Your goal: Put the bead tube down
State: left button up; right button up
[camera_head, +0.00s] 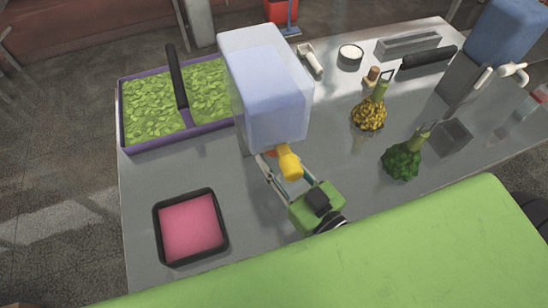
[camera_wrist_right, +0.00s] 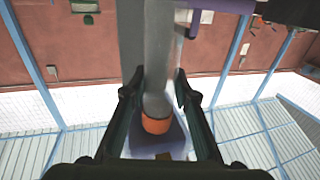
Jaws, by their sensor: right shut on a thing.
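My right gripper (camera_head: 272,165) is shut on the bead tube, low above the table's middle. In the right wrist view the bead tube (camera_wrist_right: 157,70) is a pale grey, see-through cylinder with an orange end (camera_wrist_right: 155,125), lying between the two dark fingers. Whether the tube touches anything is unclear. My left gripper is out of view.
A black-rimmed pink tray (camera_head: 157,236) stands front left. A purple tray (camera_head: 185,146) of green pieces with a scoop stands back left. Table left of my gripper is clear.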

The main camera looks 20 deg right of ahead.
jog(key=shift+w+f, duration=0.25)
jog(key=shift+f, duration=0.45)
jog(key=shift+s, duration=0.1)
jog(key=shift+f, duration=0.15)
